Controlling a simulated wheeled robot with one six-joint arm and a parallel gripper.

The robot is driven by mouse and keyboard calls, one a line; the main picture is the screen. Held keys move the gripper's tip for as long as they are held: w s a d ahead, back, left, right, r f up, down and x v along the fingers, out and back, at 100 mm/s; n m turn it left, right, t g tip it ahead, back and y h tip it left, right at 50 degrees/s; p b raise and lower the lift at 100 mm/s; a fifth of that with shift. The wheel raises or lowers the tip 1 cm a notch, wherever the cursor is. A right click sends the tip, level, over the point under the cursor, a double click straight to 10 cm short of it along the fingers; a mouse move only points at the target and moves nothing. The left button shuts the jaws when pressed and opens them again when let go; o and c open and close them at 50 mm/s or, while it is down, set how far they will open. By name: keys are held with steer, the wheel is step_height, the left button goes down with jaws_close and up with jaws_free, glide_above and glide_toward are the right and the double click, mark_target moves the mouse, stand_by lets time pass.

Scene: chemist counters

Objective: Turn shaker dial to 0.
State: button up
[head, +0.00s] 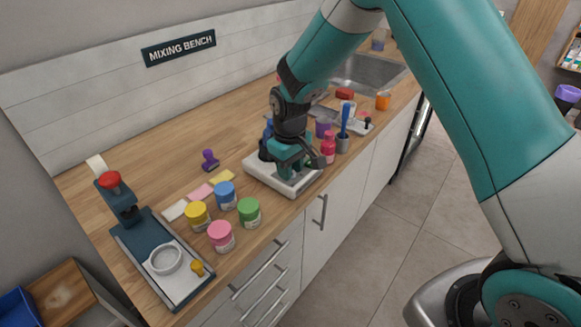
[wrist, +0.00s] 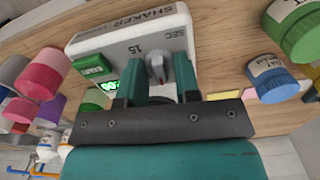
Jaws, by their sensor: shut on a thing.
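The shaker (head: 258,172) is a low white box near the counter's front edge, and it also shows in the wrist view (wrist: 90,44). Its grey dial (wrist: 157,69) sits between my two fingers, below the marks "SEC" and "15". My gripper (wrist: 158,76) is shut on the dial. In the head view my gripper (head: 293,158) is down over the shaker and hides much of its top. A green button (wrist: 92,66) and a small lit green display (wrist: 109,87), partly hidden by a finger, lie left of the dial. Where the dial points is hard to tell.
Yellow (head: 197,217), blue (head: 225,195), green (head: 249,212) and pink (head: 221,237) jars stand left of the shaker. A purple stamp (head: 209,160) lies behind.

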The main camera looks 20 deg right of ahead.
steer(key=shift+w+r+n, duration=0.1)
steer(key=shift+n, duration=0.5)
steer(key=o, duration=0.9)
step_height(320, 180, up, 17)
steer(key=shift+r+b, duration=0.2)
steer(key=shift+b, duration=0.95)
